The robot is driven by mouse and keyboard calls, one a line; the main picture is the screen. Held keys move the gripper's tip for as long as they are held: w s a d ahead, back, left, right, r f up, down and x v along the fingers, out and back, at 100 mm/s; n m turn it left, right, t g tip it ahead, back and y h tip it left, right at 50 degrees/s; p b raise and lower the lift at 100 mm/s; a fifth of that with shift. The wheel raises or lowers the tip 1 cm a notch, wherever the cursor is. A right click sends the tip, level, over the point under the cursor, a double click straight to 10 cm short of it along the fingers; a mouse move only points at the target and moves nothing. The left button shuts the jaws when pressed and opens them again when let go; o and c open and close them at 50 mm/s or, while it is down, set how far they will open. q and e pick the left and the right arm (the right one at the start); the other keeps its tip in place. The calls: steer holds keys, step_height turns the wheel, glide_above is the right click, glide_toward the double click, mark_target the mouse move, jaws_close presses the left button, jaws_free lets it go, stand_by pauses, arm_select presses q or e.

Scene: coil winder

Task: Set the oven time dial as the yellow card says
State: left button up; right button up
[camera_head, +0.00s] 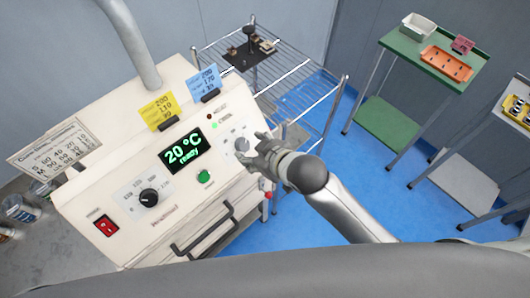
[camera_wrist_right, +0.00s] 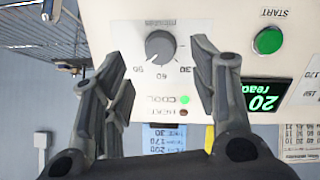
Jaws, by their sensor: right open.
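The oven's time dial (camera_head: 241,144) is a grey knob on the right of the sloped panel. In the right wrist view the dial (camera_wrist_right: 160,45) shows upside down with a minutes scale; I cannot tell its exact setting. My right gripper (camera_head: 254,150) is open at the dial, its fingers (camera_wrist_right: 156,58) on either side with gaps visible. The yellow card (camera_head: 159,110) stands clipped on top of the oven; its lines seem to read 200, 110 and a last number too small to be sure of. My left gripper is not in view.
A blue card (camera_head: 204,84) stands right of the yellow one. The panel has a display (camera_head: 184,150) reading 20 °C ready, a green start button (camera_head: 204,176), a black dial (camera_head: 149,197) and a red switch (camera_head: 105,225).

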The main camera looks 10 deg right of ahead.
steer(key=v, duration=0.6)
steer(key=shift+s, duration=0.25)
steer(key=shift+d+r, duration=0.1)
steer(key=shift+r, duration=0.05)
